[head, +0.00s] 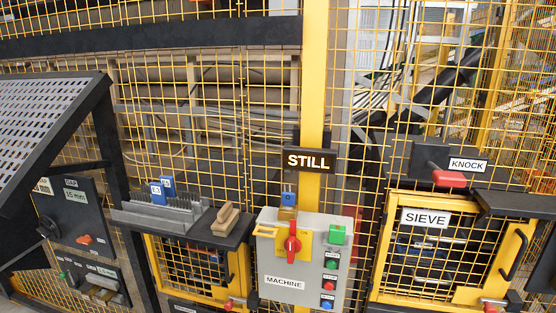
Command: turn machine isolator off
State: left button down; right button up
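The machine isolator (292,243) is a red rotary handle on a yellow plate, on the left part of a grey control box labelled MACHINE (284,283). Its handle stands roughly upright. Small lettering on the plate beside it is too small to read for certain. A blue tag (288,199) sits on a brass-coloured piece at the top of the box, above the handle. A green block and several round coloured buttons (330,264) line the right side of the box. Neither of my grippers is in view.
A lit STILL sign (309,161) hangs on the yellow post above the box. A shelf (186,229) with a brush (225,219) and blue-tagged rack is to the left. A SIEVE cage door (426,218) and red KNOCK handle (449,178) are to the right. Yellow mesh fencing stands behind.

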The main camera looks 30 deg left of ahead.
aim_at(292, 244)
jog(key=u, duration=0.85)
